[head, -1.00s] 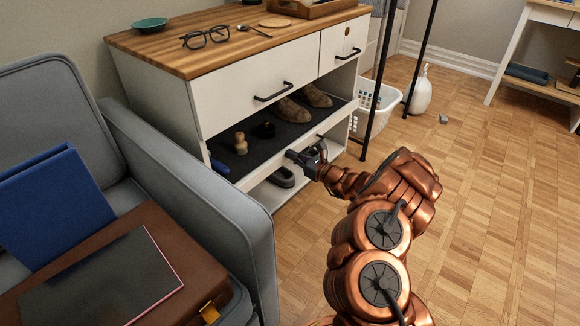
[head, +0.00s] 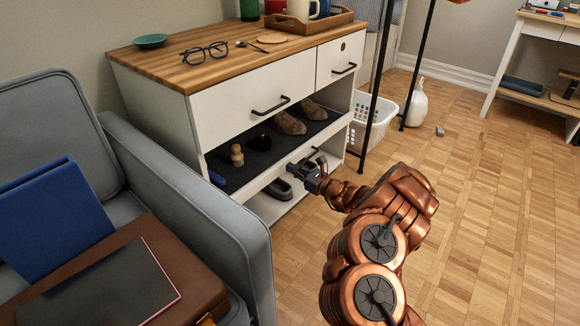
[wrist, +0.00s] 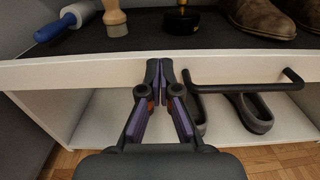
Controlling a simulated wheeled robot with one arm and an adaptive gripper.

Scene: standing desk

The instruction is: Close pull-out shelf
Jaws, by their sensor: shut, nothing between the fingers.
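The pull-out shelf has a dark mat (head: 263,165) and a white front panel (wrist: 80,73) with a black bar handle (wrist: 245,88). It sits below the cabinet's wide drawer and appears to stand partly out. My gripper (head: 294,170) is shut and empty in front of the panel. In the wrist view, the fingertips (wrist: 159,66) overlap the panel just left of the handle, not around it; I cannot tell whether they touch.
Dark shoes (wrist: 248,112) stand in the open compartment below. A grey armchair (head: 170,185) is close on the left. A white basket (head: 373,122) and black poles (head: 378,80) stand right of the cabinet.

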